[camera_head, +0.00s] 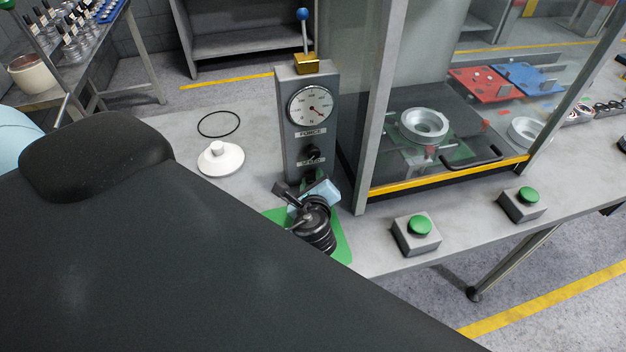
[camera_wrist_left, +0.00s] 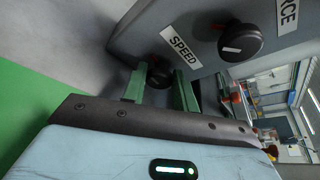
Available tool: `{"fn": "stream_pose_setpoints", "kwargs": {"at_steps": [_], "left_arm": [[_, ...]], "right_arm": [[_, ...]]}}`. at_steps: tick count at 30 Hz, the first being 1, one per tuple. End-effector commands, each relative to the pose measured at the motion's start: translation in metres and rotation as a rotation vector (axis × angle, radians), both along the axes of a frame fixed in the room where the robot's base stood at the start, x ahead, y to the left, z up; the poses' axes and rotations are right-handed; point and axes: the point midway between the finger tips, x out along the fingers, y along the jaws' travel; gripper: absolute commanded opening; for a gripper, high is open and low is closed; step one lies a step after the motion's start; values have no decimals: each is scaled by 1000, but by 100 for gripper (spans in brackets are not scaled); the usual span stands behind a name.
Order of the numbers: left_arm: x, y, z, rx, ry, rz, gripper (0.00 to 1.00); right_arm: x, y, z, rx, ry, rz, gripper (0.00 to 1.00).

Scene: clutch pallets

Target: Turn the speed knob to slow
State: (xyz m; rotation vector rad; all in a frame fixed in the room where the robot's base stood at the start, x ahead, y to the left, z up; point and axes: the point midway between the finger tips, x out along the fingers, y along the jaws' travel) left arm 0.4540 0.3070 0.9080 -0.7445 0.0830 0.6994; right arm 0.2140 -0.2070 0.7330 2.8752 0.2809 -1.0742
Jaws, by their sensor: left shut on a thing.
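The grey control post (camera_head: 291,130) carries a dial gauge, a FORCE label with a black knob (camera_head: 314,152) below it, and a SPEED label (camera_head: 312,162) lower down. In the left wrist view the dark speed knob (camera_wrist_left: 158,74) sits beside the SPEED label (camera_wrist_left: 181,50), between the green fingers of my left gripper (camera_wrist_left: 160,88). The gripper is shut on it. In the head view my left gripper (camera_head: 308,184) is at the post's lower front and hides this knob. Its pointer setting cannot be read. My right gripper is not in view.
The force knob (camera_wrist_left: 240,42) is close beside the gripper. A blue-topped lever (camera_head: 304,30) tops the post. A glass-walled press (camera_head: 425,180) stands right of it. Green push buttons (camera_head: 420,225) (camera_head: 528,195) are in front. A white disc (camera_head: 220,159) and black ring (camera_head: 219,124) lie left.

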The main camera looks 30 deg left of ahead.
Motion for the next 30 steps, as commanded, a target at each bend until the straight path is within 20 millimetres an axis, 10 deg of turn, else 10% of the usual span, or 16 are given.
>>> {"fn": "stream_pose_setpoints", "kwargs": {"at_steps": [12, 13, 17, 30], "left_arm": [[0, 0, 0, -5, -4, 0, 6], [0, 0, 0, -5, -4, 0, 33], [0, 0, 0, -5, -4, 0, 49], [-11, -8, 2, -7, -3, -2, 49]], "right_arm": [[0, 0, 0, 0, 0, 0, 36], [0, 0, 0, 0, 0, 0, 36], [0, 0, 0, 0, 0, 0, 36], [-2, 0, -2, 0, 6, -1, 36]]}}
